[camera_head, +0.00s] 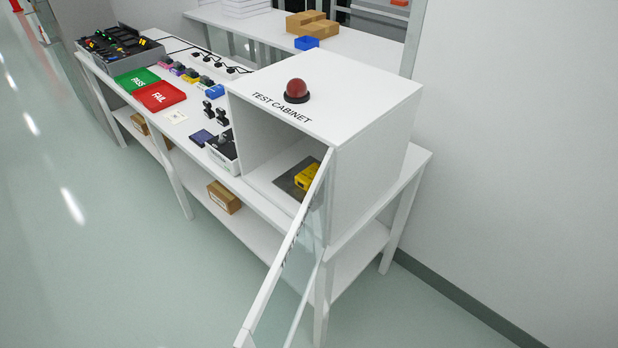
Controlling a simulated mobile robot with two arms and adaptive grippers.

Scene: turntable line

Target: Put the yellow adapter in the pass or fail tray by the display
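The yellow adapter (308,177) lies on a dark pad (290,180) inside the white test cabinet (340,100). Part of it is hidden behind the open door's edge. The cabinet door (283,262) stands open toward the front, with a glass pane. The green PASS tray (125,84) and the red FAIL tray (170,101) lie side by side on the bench further left, and both look empty. A small dark display (201,138) seems to lie on the bench near a box by the cabinet. Neither of my grippers is in view.
A red dome (296,88) sits on the cabinet top. A grey bin of dark items (118,45) stands at the bench's far end. Several coloured adapters (191,76) line the bench's back. Cardboard boxes (223,196) lie on the lower shelf. The floor in front is clear.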

